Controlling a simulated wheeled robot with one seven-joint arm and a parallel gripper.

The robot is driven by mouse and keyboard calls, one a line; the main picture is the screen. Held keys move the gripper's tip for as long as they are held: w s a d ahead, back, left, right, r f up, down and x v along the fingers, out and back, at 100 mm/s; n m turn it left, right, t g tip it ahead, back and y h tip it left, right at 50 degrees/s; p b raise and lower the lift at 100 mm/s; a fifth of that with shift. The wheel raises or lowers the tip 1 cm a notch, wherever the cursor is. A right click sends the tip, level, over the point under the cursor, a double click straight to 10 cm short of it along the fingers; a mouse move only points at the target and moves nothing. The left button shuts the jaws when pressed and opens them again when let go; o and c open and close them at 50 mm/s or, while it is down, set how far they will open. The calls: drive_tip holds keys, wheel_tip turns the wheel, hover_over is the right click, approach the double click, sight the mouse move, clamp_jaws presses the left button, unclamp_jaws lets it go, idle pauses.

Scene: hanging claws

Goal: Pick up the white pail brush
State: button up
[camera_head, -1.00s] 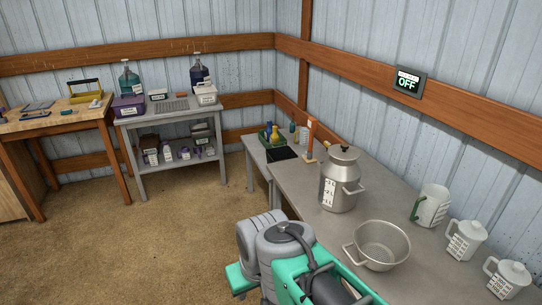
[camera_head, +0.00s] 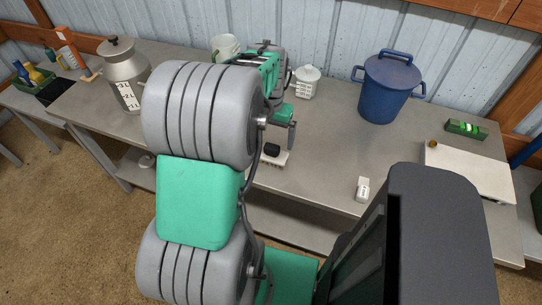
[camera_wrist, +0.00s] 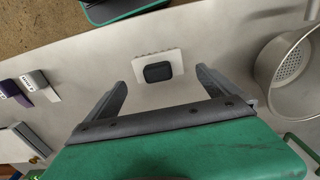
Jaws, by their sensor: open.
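A low white block with a black top, which looks like the pail brush (camera_head: 272,158), lies on the grey workbench near its front edge. It also shows in the wrist view as the brush (camera_wrist: 142,59), ahead of and between my fingertips. My gripper (camera_wrist: 161,78) is open and empty, its two grey fingers spread on either side below the brush in that picture. They are apart from it. In the head view my gripper (camera_head: 292,135) is partly hidden behind my own arm, just right of the brush.
A blue lidded pail (camera_head: 387,90) stands at the bench's back. A small white block (camera_head: 363,190) lies near the front edge. A metal strainer pot (camera_wrist: 290,75) stands right in the wrist view. Bare bench lies around the brush.

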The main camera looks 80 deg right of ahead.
sight(272, 152)
drive_tip(key=f, duration=0.7)
drive_tip(key=shift+s+f+p, duration=0.25)
drive_tip(key=shift+f+p, duration=0.05)
drive_tip(key=shift+c, duration=0.3)
drive_tip(key=shift+d, duration=0.1)
drive_tip(key=c, duration=1.2)
drive_tip(key=shift+r, duration=0.1)
